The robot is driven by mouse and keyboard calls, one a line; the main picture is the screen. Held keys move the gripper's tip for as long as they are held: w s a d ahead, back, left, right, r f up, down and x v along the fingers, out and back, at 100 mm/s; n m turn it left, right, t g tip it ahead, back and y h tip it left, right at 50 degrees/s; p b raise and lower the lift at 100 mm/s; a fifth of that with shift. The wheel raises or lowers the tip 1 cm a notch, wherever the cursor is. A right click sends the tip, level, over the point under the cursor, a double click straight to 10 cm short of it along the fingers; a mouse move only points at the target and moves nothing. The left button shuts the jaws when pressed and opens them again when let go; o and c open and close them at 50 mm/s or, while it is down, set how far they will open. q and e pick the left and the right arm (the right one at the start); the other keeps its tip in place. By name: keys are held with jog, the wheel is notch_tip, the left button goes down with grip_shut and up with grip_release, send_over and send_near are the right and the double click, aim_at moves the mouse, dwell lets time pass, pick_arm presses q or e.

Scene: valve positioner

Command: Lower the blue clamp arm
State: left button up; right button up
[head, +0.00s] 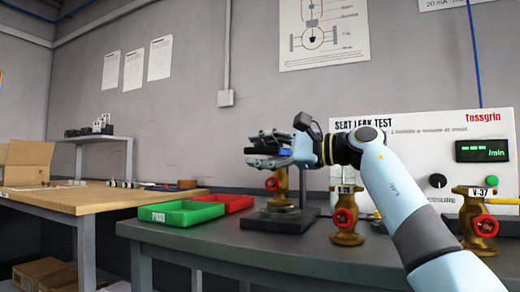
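The blue clamp arm (259,151) shows as a short dark blue bar above the brass valve on the clamp stand. My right gripper (266,147) comes in from the right, with fingers above and below the blue bar. I cannot tell whether they touch it. Part of the bar is hidden behind the fingers. The brass valve (277,182) stands upright on the dark base (271,222) below the gripper and has a red part. My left gripper is not in view.
A green tray (181,215) and a red tray (232,202) lie left of the clamp base. Brass valves with red handwheels stand to the right (346,222) and far right (478,218). Behind them is the white seat leak test panel (420,135). The grey bench front is clear.

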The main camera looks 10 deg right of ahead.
jog(key=shift+w+d+f, duration=0.1)
jog(key=shift+w+d, duration=0.1)
jog(key=shift+d, duration=0.05)
jog(key=shift+r, duration=0.5)
jog(key=r, duration=0.9)
jog(key=shift+s+a+r, duration=0.15)
jog(key=shift+a, duration=0.05)
